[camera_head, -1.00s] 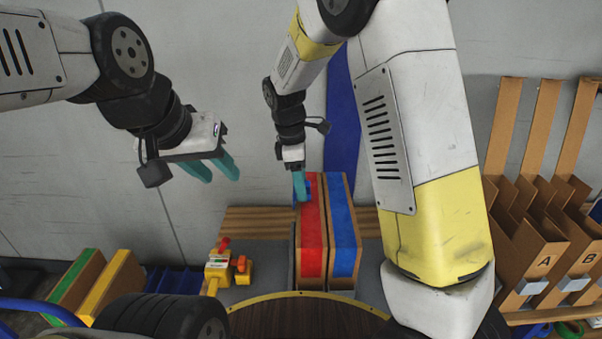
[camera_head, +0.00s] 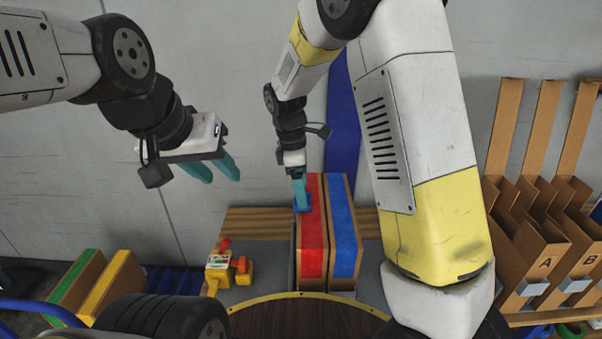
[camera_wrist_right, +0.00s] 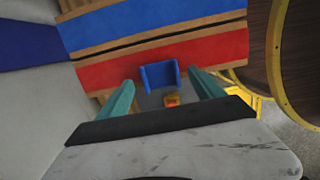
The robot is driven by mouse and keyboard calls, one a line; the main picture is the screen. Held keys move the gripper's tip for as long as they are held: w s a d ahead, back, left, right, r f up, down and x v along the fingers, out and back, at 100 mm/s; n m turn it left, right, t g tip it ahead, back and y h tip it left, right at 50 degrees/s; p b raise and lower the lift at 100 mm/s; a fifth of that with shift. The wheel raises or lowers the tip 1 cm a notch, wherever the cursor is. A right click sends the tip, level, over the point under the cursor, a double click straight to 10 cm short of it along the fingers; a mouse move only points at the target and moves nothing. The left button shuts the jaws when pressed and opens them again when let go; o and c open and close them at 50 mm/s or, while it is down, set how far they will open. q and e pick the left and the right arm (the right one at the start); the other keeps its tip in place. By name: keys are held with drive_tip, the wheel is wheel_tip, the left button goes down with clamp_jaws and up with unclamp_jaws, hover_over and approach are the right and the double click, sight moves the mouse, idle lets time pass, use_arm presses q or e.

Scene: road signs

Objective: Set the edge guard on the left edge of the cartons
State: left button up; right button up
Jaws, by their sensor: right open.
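Two tall cartons stand side by side, the left one with a red top band (camera_head: 313,240) and the right one with a blue top band (camera_head: 343,235). The blue edge guard (camera_head: 304,205) is at the left edge of the red-topped carton; in the right wrist view the guard (camera_wrist_right: 161,75) overlaps the red band's edge. My right gripper (camera_head: 299,192) is over that edge. Its fingers (camera_wrist_right: 162,94) are open on either side of the guard, with visible gaps. My left gripper (camera_head: 212,169) is open and empty in the air, left of the cartons.
A yellow and red tool (camera_head: 218,265) sits left of the cartons. A wooden slatted strip (camera_head: 252,222) runs behind them. A round dark wooden top (camera_head: 300,318) is in front. Cardboard bins (camera_head: 535,255) stand at the right.

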wheel_tip(320, 180, up, 12)
drive_tip(key=a, duration=0.2)
drive_tip(key=s+d+r+m+t+y, duration=0.1)
drive_tip(key=s+d+r+m+y, duration=0.15)
drive_tip(key=s+d+m, duration=0.2)
drive_tip(key=s+d+r+m+t+y, duration=0.1)
drive_tip(key=s+d+r+m, duration=0.3)
drive_tip(key=d, duration=0.2)
drive_tip(key=s+d+m+t, duration=0.4)
drive_tip(key=s+d+m, duration=0.1)
drive_tip(key=s+m, duration=0.4)
drive_tip(key=shift+s+d+f, duration=0.35)
drive_tip(key=shift+s, duration=0.75)
drive_tip(key=shift+y, duration=0.25)
